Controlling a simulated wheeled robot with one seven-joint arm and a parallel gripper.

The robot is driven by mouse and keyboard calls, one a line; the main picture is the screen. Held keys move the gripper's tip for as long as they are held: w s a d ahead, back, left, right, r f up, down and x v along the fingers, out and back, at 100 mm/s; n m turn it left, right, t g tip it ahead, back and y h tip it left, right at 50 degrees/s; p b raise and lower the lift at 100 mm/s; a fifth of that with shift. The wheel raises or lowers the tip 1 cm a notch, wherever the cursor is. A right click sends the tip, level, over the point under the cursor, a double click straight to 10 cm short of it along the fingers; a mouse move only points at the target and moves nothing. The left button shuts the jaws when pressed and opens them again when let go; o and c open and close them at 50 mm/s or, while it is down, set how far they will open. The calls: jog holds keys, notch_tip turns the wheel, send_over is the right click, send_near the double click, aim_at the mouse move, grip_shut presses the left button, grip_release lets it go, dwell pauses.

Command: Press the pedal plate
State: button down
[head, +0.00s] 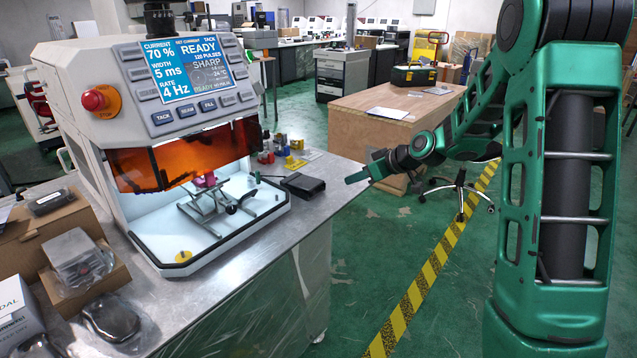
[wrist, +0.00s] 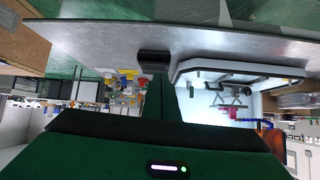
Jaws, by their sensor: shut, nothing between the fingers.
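A low black wedge-shaped block (head: 303,185), which looks like the pedal with its plate, lies on the metal bench near its right edge, beside the welding machine. It also shows in the wrist view (wrist: 154,58), just past my fingertips. My gripper (head: 352,178) is shut and empty, pointing left toward this block. In the head view a gap shows between the fingertips and the block. In the wrist view my gripper (wrist: 160,85) partly overlaps the block, so I cannot tell the exact distance there.
The welding machine (head: 185,75) stands on the bench (head: 300,230), with a lit chamber and orange shield. Small coloured items (head: 292,163) sit behind the block. Boxes and wrapped items (head: 75,260) fill the bench's left. A wooden desk (head: 390,108) stands behind my arm.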

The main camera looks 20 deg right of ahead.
jog(key=w+a+n+t+y, duration=0.1)
jog(key=w+a+t+y, duration=0.1)
jog(key=w, duration=0.5)
jog(key=shift+w+a+f+t+y, duration=0.15)
jog(key=shift+w+f+t+y, duration=0.1)
jog(key=shift+w+t+y, duration=0.1)
send_over(316, 185)
jog(key=f, duration=0.3)
jog(key=shift+s+d+f, duration=0.1)
jog(key=shift+s+d, duration=0.1)
jog(key=shift+s, duration=0.1)
jog(key=f, duration=0.3)
jog(key=shift+w+a, duration=0.1)
jog(key=shift+w, duration=0.2)
jog(key=shift+s+f, duration=0.1)
jog(key=shift+f, duration=0.5)
